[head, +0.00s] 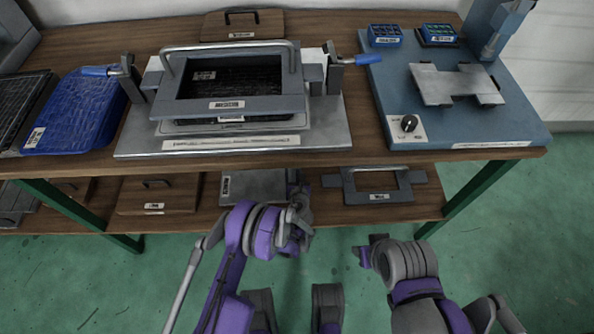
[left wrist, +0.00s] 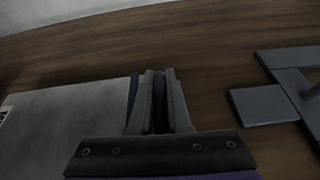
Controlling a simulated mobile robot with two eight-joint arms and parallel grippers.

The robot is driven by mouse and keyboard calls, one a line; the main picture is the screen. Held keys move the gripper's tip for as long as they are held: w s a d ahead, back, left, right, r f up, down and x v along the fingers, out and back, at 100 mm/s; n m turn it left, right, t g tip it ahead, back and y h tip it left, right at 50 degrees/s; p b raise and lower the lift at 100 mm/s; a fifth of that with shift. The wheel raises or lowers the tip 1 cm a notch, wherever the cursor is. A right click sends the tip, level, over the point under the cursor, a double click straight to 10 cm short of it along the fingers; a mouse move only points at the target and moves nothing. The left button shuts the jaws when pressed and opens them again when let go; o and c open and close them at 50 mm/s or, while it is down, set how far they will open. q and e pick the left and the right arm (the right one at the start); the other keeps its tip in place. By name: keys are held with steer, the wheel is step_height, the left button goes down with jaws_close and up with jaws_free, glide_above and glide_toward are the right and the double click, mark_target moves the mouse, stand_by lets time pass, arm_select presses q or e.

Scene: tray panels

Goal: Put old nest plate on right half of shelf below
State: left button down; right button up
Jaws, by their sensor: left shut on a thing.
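A flat grey plate (head: 252,187) with a small label at its left end lies on the left-middle of the lower shelf (head: 331,212). I cannot read its label. My left gripper (head: 300,190) is at the plate's right end, shut on it. The left wrist view shows the closed fingers (left wrist: 158,100) at the right edge of the grey plate (left wrist: 65,118). A grey frame (head: 348,182) with side tabs and a label lies on the right half of the lower shelf. My right gripper (head: 366,252) hangs in front of the shelf, apart from it; its opening is unclear.
A wooden board with a handle (head: 158,194) lies left of the plate. The upper bench carries a clamped frame fixture (head: 233,108), a blue tray (head: 75,110) and a blue base (head: 455,123). The upper bench edge overhangs the shelf. Bare shelf shows between plate and grey frame.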

arm_select(q)
steer(key=shift+f, duration=0.4)
stand_by(0.4)
steer(key=c, duration=0.8)
jaws_free()
